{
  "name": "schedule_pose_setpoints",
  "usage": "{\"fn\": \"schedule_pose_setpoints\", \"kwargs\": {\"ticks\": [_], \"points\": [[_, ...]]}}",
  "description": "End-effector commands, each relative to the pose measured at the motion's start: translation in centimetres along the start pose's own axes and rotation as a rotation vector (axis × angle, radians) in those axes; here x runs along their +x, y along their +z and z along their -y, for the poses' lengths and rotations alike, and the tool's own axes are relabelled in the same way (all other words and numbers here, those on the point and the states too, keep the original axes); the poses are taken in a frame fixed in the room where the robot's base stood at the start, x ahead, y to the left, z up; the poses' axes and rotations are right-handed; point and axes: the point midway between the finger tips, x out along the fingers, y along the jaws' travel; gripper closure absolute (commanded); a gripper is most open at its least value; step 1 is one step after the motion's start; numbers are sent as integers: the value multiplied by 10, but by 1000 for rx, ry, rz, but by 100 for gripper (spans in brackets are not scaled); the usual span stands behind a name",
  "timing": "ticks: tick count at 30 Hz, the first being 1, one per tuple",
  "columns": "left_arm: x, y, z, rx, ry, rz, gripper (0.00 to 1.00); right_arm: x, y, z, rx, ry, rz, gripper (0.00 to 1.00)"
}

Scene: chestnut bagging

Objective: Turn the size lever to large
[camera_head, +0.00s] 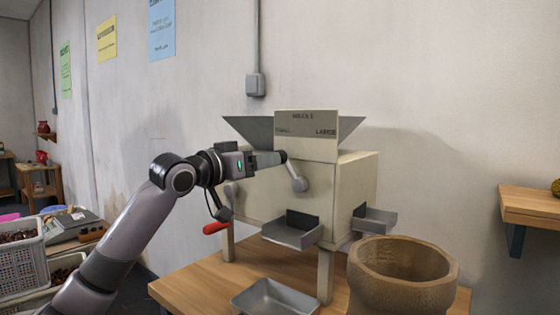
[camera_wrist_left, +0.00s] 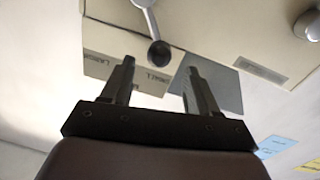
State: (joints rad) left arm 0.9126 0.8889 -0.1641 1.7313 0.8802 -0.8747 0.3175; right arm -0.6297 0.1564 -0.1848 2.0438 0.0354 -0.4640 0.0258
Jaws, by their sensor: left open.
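The sorting machine (camera_head: 345,195) is a cream box on legs, with a panel marked SMALL at left and LARGE (camera_head: 325,132) at right. Its size lever (camera_head: 298,183) is a grey arm with a dark knob, leaning up and left toward the SMALL side. My left gripper (camera_head: 270,159) comes in from the left with its tips at the knob. In the left wrist view the open fingers (camera_wrist_left: 160,66) stand either side of the black knob (camera_wrist_left: 159,53), with no visible contact. Whether the knob is fully between the tips or just beyond them, I cannot tell. My right gripper is out of view.
A red-handled crank (camera_head: 215,228) hangs below my left wrist. Metal chutes (camera_head: 293,233) jut from the machine's front and side. A metal tray (camera_head: 275,300) and a woven basket (camera_head: 405,262) stand in front.

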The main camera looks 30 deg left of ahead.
Motion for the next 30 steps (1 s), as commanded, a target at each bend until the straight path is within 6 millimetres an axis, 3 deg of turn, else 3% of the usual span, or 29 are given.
{"fn": "schedule_pose_setpoints", "kwargs": {"ticks": [12,25,26,30], "points": [[50,0,-1,0,1,0,40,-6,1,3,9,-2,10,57],[57,0,-1,3,1,0,40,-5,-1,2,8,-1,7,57],[57,0,-1,3,1,0,47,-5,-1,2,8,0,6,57],[57,0,-1,3,1,0,92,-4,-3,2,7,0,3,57]]}}
